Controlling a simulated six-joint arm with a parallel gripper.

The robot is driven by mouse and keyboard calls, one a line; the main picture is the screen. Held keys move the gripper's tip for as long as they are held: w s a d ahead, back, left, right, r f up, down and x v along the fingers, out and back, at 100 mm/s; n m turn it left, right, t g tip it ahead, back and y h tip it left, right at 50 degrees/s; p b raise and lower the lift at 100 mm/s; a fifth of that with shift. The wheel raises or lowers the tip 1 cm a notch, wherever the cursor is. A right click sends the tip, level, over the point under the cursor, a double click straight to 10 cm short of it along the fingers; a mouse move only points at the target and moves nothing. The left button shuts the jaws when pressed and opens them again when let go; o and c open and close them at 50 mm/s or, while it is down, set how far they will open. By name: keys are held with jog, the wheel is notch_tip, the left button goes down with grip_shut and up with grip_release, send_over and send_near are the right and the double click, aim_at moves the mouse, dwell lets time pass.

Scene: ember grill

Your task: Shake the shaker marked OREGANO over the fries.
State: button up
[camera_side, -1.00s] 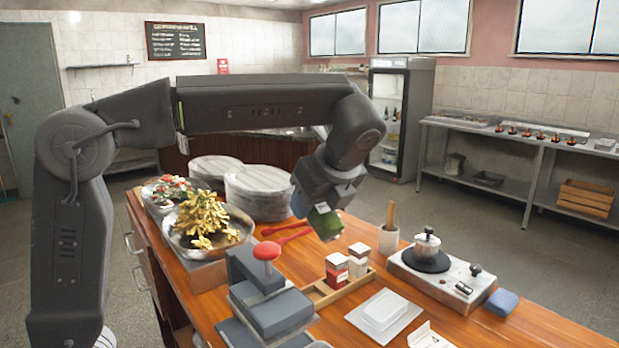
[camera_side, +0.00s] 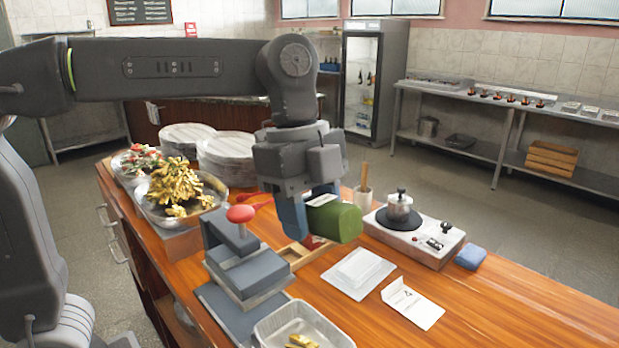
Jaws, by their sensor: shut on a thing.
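My gripper (camera_side: 311,212) is shut on a green shaker (camera_side: 338,222), which lies on its side in the jaws above the table. Its marking cannot be read, and a small pale patch shows on its side. A foil tray (camera_side: 335,334) at the bottom edge holds a few yellow pieces (camera_side: 302,342) that look like fries; it is partly cut off. A metal pan (camera_side: 219,190) at the left holds a heap of golden pieces (camera_side: 174,186), perhaps fries too. The shaker is to the right of the pan and beyond the foil tray, over neither.
A grey press with a red knob (camera_side: 240,214) stands between the pan and the foil tray. A wooden rack (camera_side: 297,254) sits beneath the gripper. A white dish (camera_side: 360,272), a card (camera_side: 411,303) and a burner (camera_side: 416,238) are to the right. The table's right front is clear.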

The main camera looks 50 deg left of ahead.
jog(key=h, duration=0.1)
send_over(310, 346)
notch_tip(310, 346, down, 12)
jog(key=shift+f, duration=2.7)
notch_tip(310, 346, up, 5)
jog(key=shift+r, duration=0.1)
dwell(0.5)
